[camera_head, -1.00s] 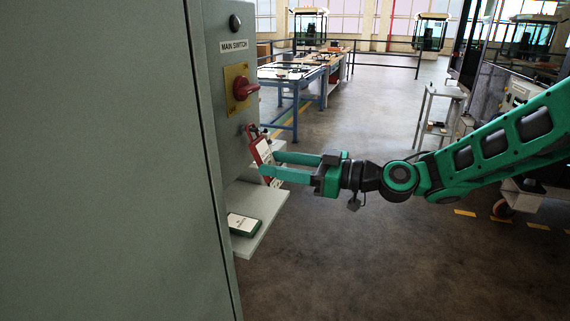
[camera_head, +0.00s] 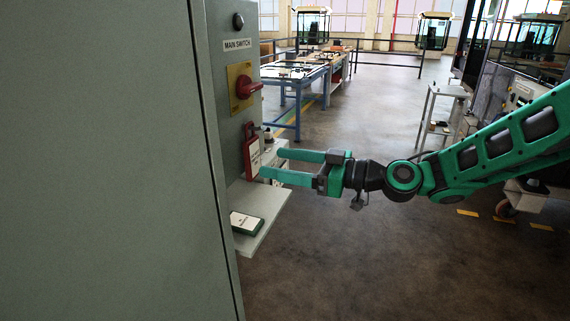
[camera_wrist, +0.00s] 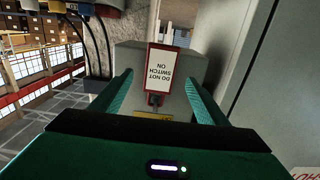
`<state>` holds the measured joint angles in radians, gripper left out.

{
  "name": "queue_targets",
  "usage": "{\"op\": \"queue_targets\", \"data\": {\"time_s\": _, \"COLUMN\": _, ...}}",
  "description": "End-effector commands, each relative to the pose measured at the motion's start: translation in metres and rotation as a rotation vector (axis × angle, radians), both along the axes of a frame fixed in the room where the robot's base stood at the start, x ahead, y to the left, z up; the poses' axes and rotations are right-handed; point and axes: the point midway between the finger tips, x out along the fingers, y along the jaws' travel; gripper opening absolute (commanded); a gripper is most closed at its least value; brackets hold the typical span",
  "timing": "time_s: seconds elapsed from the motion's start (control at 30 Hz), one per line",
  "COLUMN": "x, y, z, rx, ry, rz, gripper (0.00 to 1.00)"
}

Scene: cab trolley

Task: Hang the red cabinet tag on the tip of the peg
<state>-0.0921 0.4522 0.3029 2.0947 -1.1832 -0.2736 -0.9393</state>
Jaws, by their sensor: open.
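The red cabinet tag (camera_head: 253,157), red-framed with a white label, hangs nearly upright against the cabinet front below the red main switch. In the wrist view the tag (camera_wrist: 161,70) appears upside down beyond and between my fingers; it reads "do not switch on". My gripper (camera_head: 272,163) is open just right of the tag, with a finger on each side in the wrist view (camera_wrist: 158,80) and a gap from the tag. The peg cannot be made out clearly in the head view; a small dark piece (camera_wrist: 154,100) shows at the tag's top end in the wrist view.
The grey cabinet (camera_head: 110,160) fills the left. A small shelf (camera_head: 262,232) juts out below, bearing a green-edged white tag (camera_head: 246,222). The red switch (camera_head: 247,87) protrudes above. A small dark-topped object (camera_head: 267,134) stands behind.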

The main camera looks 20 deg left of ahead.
Motion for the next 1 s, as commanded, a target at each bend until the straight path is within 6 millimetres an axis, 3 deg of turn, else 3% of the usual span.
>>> {"op": "queue_targets", "data": {"time_s": 0.17, "x": 0.001, "y": -0.02, "z": 0.0, "rx": -0.001, "ry": 0.001, "rz": -0.005, "gripper": 0.68}}
{"op": "queue_targets", "data": {"time_s": 0.5, "x": -0.004, "y": -0.082, "z": 0.001, "rx": 0.0, "ry": 0.002, "rz": -0.005, "gripper": 0.68}}
{"op": "queue_targets", "data": {"time_s": 0.77, "x": -0.007, "y": -0.105, "z": 0.001, "rx": -0.007, "ry": 0.001, "rz": -0.002, "gripper": 0.68}}
{"op": "queue_targets", "data": {"time_s": 0.87, "x": -0.008, "y": -0.113, "z": -0.008, "rx": -0.06, "ry": 0.014, "rz": -0.01, "gripper": 0.68}}
{"op": "queue_targets", "data": {"time_s": 1.0, "x": -0.008, "y": -0.143, "z": -0.043, "rx": -0.255, "ry": 0.076, "rz": -0.064, "gripper": 0.68}}
